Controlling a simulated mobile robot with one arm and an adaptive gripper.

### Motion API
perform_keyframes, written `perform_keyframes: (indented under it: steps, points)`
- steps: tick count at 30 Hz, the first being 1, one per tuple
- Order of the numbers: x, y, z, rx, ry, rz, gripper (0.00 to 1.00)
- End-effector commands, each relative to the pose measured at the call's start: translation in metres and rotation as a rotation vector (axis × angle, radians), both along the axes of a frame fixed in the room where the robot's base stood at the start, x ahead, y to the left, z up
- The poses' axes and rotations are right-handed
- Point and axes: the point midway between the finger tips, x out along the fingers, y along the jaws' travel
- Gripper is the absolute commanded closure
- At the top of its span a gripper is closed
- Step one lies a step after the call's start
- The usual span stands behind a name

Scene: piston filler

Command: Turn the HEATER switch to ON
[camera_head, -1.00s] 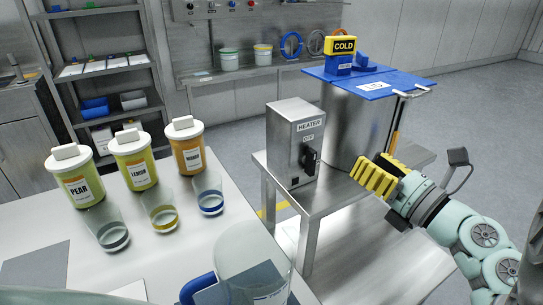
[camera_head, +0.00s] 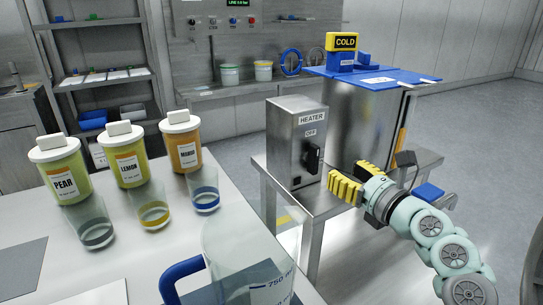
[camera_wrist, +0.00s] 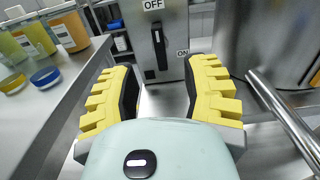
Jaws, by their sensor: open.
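The HEATER box (camera_head: 285,135) is a grey metal box on a steel stand, with HEATER and OFF labels on its front. Its black switch handle (camera_head: 312,157) stands upright, by the OFF label. In the wrist view the handle (camera_wrist: 160,50) is vertical, with OFF above it and an ON label (camera_wrist: 183,53) to its right. My gripper (camera_head: 352,181) has yellow ribbed fingers and is to the right of and a little below the switch, apart from it. In the wrist view my gripper (camera_wrist: 160,95) is open and empty, its fingers apart below the handle.
A large steel tank (camera_head: 362,125) with a blue lid (camera_head: 385,77) and COLD block stands right of the box. A metal bar (camera_wrist: 285,115) runs near the right finger. The white table (camera_head: 130,235) at left holds PEAR, LEMON and orange jars, several glasses and a jug.

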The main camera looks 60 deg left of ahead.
Motion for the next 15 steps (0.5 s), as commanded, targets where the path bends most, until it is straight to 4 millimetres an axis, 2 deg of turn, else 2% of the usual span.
perform_keyframes:
  steps: [1, 6, 10, 15]
  points:
    - [-0.003, 0.012, 0.002, 0.003, 0.001, 0.012, 0.54]
    - [-0.001, 0.048, 0.002, 0.001, 0.002, 0.014, 0.54]
    - [0.001, 0.070, 0.001, 0.000, 0.003, 0.012, 0.54]
    - [0.004, 0.087, 0.000, 0.000, 0.001, 0.009, 0.54]
